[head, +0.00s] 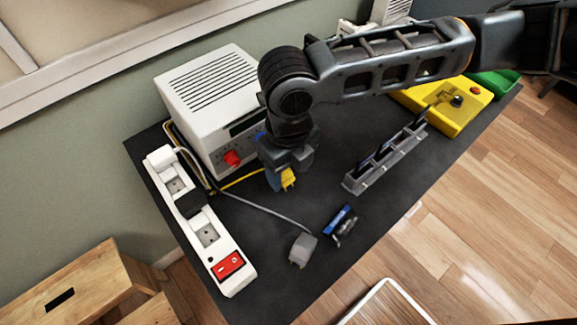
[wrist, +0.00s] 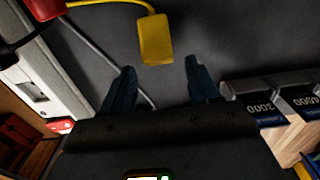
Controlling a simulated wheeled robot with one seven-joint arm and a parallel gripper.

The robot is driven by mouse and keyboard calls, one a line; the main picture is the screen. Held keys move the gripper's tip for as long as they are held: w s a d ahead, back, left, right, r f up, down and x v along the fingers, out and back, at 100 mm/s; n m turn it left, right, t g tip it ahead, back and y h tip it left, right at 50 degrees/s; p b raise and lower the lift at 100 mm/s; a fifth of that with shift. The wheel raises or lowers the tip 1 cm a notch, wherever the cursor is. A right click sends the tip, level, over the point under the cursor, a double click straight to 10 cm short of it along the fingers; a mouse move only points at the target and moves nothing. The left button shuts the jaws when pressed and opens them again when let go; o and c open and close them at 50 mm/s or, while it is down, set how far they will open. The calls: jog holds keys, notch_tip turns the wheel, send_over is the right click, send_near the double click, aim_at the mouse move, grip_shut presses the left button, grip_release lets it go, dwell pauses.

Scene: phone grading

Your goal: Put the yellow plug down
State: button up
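The yellow plug (head: 288,178) is on the dark mat (head: 310,190) in front of the white box, just at my gripper (head: 287,165) in the head view. In the wrist view the yellow plug (wrist: 155,40) is just beyond the fingertips and between their lines, with its yellow cable running up and left. My gripper (wrist: 160,80) is open, with a clear gap between its two dark fingers. Neither finger touches the plug in the wrist view. In the head view my wrist hides part of the fingers.
The white box (head: 205,100) with a red plug (head: 232,158) stands behind left. A white power strip (head: 200,225) lies left. A grey plug (head: 302,248) and a blue item (head: 341,220) lie in front. A grey rack (head: 385,160) and a yellow box (head: 445,105) are right.

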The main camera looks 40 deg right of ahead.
aim_at(289, 180)
notch_tip(289, 180, up, 13)
jog(key=shift+r, duration=0.15)
dwell(0.5)
